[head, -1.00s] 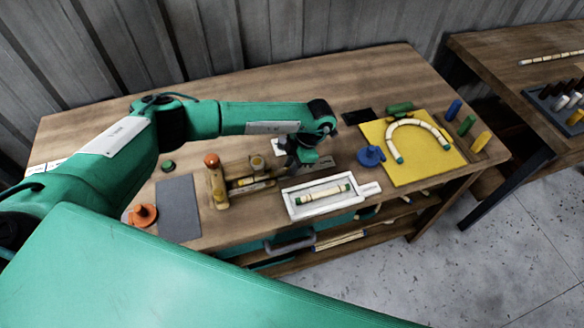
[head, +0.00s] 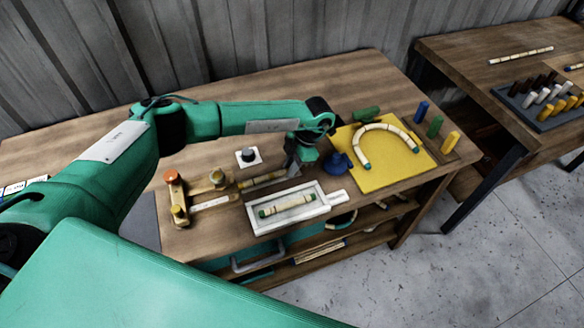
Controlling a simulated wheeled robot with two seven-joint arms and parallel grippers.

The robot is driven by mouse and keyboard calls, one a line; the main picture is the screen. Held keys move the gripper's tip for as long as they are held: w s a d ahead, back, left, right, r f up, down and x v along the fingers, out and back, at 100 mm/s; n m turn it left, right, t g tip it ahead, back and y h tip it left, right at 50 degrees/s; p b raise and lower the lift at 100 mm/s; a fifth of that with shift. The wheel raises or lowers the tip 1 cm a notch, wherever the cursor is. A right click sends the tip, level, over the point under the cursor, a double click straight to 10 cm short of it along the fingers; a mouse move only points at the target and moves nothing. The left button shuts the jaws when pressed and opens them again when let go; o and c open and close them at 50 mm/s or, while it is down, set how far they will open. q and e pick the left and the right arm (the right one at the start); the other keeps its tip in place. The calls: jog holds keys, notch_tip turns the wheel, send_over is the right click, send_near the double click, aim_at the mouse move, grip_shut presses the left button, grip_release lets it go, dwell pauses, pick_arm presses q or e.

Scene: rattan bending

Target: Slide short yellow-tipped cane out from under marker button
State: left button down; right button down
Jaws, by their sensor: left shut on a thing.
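My left gripper (head: 298,165) points down at the middle of the bench and is shut on the right end of a short cane (head: 262,180). The cane lies low, to the right of a wooden jig (head: 192,203) with an orange, a yellow and a plain wooden knob. I cannot tell for sure which part is the marker button. My right gripper is not in view.
A white tray (head: 256,227) with a green-tipped cane is just in front of the gripper. A blue object (head: 337,164) and a yellow board (head: 397,176) with a bent cane are to the right. Coloured pegs stand beyond.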

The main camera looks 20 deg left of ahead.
pick_arm(q)
jog(key=c, duration=1.3)
grip_release()
jog(key=shift+o, duration=0.2)
jog(key=shift+w+d+r, duration=0.15)
jog(key=shift+r, duration=0.3)
jog(key=b+v, duration=0.4)
jog(key=v, duration=0.9)
jog(key=shift+f, duration=0.15)
